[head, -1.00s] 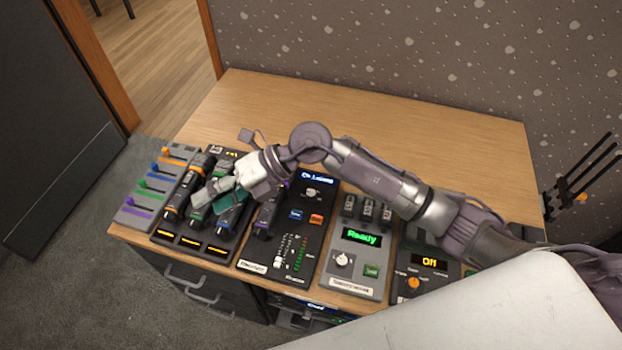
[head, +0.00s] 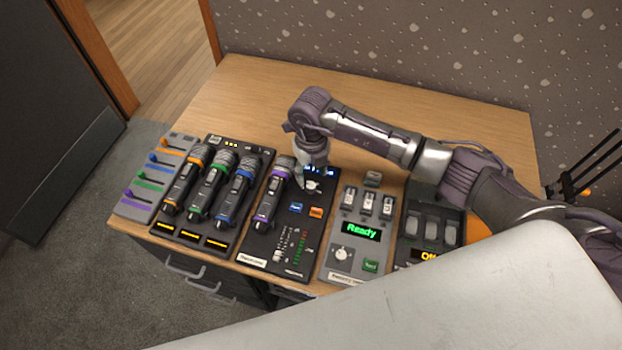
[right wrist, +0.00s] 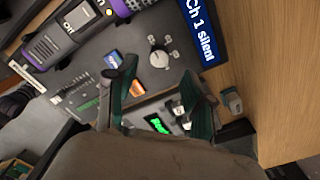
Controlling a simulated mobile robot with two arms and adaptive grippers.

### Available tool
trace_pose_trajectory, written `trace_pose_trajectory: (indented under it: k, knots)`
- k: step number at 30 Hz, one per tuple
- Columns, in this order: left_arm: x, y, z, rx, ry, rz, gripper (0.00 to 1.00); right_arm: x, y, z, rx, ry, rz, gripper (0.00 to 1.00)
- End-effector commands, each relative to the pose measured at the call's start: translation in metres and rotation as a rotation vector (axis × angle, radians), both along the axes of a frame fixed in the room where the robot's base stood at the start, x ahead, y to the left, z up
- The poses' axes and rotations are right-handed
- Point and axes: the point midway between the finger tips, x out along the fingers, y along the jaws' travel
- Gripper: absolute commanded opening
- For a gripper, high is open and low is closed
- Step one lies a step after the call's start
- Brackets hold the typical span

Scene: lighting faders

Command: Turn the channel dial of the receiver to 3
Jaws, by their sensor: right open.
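The receiver (head: 262,240) is a black panel with a purple-banded microphone lying on it. Its channel dial (head: 312,187) is a small pale knob near the far end. In the right wrist view the dial (right wrist: 159,60) has small labels around it, too small to read. The receiver's blue display (right wrist: 201,30) reads "Ch 1 silent". My right gripper (head: 312,172) is just above the dial, pointing down. In the right wrist view its green fingers (right wrist: 160,72) are open and empty, one on each side of the dial; I cannot tell whether they touch it. My left gripper is out of view.
Blue (head: 296,206) and orange (head: 316,212) buttons sit near the dial. A charger (head: 182,236) with several microphones is to the left, beyond it a fader panel (head: 133,208). A grey unit (head: 345,275) reading "Ready" is to the right. The back of the table (head: 255,90) is clear.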

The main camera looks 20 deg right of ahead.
Motion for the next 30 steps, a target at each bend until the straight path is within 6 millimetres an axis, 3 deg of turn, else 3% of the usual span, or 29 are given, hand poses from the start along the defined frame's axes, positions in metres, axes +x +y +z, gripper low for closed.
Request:
trace_pose_trajectory:
  k: [3, 9, 20, 30]
  knots:
    - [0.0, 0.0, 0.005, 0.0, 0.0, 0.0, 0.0, -0.001, 0.0, -0.021, 0.0, 0.004, -0.001, 0.52]
    - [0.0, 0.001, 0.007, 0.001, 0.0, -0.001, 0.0, 0.0, 0.001, -0.045, 0.002, 0.001, -0.001, 0.52]
    - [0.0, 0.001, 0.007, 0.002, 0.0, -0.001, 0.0, 0.0, 0.001, -0.051, 0.001, -0.002, 0.001, 0.52]
    - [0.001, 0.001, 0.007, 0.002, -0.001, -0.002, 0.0, 0.0, 0.001, -0.05, 0.002, -0.001, 0.0, 0.0]
